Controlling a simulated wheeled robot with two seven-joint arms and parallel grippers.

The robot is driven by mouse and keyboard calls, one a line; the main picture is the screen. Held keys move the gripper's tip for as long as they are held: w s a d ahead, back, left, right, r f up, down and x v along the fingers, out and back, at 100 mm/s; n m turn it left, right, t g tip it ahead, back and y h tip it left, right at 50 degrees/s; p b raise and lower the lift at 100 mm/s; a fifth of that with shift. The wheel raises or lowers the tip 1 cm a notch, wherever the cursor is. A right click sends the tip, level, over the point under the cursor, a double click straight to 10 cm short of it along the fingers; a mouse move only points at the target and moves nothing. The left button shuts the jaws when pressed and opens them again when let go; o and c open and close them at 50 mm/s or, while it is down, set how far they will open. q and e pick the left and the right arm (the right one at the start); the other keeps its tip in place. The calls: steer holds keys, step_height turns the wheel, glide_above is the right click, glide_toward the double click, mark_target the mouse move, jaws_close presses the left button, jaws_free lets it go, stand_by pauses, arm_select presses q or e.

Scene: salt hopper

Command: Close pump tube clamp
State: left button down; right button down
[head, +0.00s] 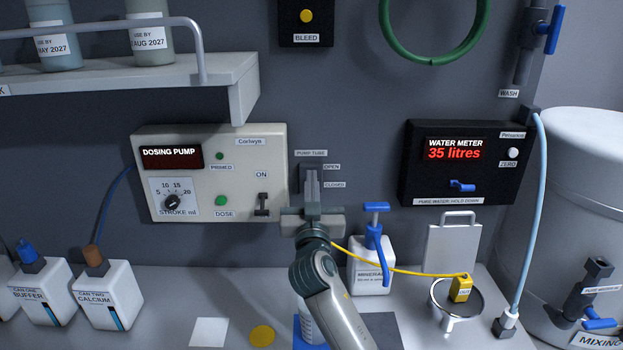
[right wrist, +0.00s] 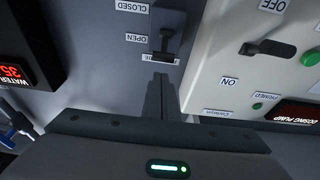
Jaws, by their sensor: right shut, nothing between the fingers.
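The pump tube clamp is a small dark lever on a grey plate on the wall, seen in the right wrist view (right wrist: 165,44), beside labels reading OPEN and CLOSED. It sits nearer the OPEN label; its exact setting is hard to tell. In the head view its dark plate (head: 304,172) is mostly hidden behind my right gripper (head: 312,176). That gripper is shut and empty, its fingers pointing at the wall just at the clamp. In the right wrist view the shut fingertips (right wrist: 160,82) are close to the lever; contact cannot be told. My left gripper is out of view.
The dosing pump box (head: 240,160), with a dark switch (head: 262,204), is close left of the clamp. The black water meter (head: 465,190) is to the right.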

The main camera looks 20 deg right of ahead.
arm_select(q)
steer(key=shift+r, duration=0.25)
arm_select(e)
steer(key=shift+w+f, duration=0.3)
steer(key=shift+f, duration=0.35)
